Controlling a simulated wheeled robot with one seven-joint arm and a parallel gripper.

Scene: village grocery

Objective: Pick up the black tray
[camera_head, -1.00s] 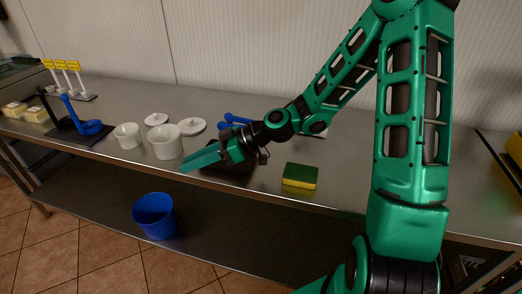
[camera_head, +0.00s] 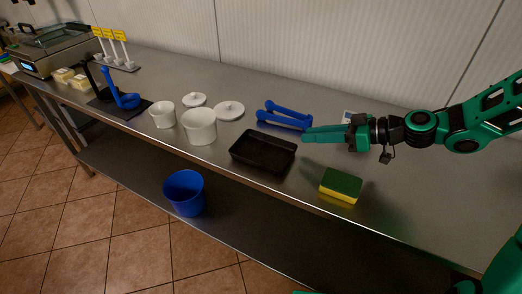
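The black tray (camera_head: 236,154) is a shallow, empty rectangular tray lying flat on the metal counter, near its front edge, in the middle of the head view. My gripper (camera_head: 308,135) is to the right of the tray and apart from it, with its green fingers pointing left. The fingers are seen from the side and overlap, so the gap between them does not show. Nothing is seen held in them.
A green and yellow sponge (camera_head: 341,185) lies right of the tray. White pots (camera_head: 200,127) and lids (camera_head: 228,110) stand to the left. A blue bucket (camera_head: 185,193) is on the lower shelf (camera_head: 260,225).

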